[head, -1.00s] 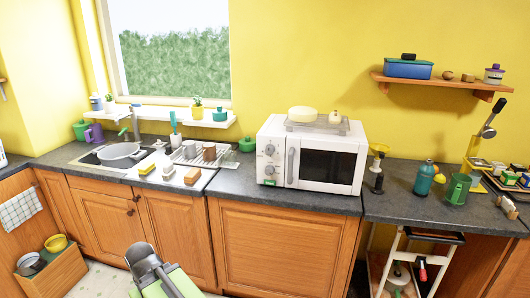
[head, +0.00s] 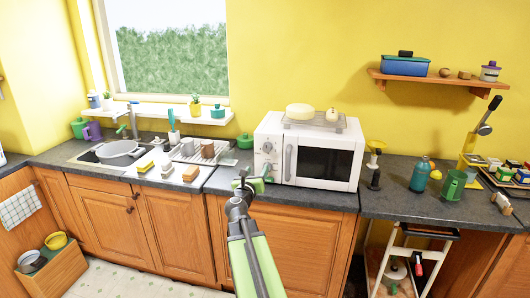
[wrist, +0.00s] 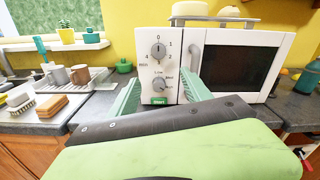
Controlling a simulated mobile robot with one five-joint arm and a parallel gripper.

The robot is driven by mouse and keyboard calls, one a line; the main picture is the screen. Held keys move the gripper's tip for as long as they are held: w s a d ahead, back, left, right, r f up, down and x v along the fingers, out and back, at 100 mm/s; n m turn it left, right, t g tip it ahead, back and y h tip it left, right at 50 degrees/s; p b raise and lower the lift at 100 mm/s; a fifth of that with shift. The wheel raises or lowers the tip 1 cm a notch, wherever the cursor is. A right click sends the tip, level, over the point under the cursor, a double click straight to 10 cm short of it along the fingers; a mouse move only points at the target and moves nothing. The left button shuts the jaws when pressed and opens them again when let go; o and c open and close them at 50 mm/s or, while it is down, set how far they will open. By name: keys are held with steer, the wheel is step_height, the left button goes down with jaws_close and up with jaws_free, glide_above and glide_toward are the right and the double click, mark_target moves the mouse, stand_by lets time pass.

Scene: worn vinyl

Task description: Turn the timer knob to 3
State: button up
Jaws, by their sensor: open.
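The white microwave (head: 309,150) stands on the counter, its control panel left of the dark door. Two grey knobs sit one above the other on the panel in the wrist view. The upper knob (wrist: 158,50) has numbers around it, with 0 at the top, so it looks like the timer knob; its pointer seems about upright, but the exact setting is hard to read. The lower knob (wrist: 159,85) has small word labels. My gripper (head: 249,183) is open and empty in front of the panel. In the wrist view its pale green fingers (wrist: 161,79) stand apart, either side of the lower panel.
The vertical door handle (wrist: 195,52) is just right of the knobs. A green pot (head: 244,141) and the drying rack (head: 190,152) are to the left.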

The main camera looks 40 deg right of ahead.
mark_target(267, 150)
steer(key=x, duration=1.7)
steer(key=shift+w+d+r, duration=0.1)
steer(key=shift+d, duration=0.15)
jaws_close()
steer(key=shift+a, duration=0.2)
steer(key=shift+d, duration=0.1)
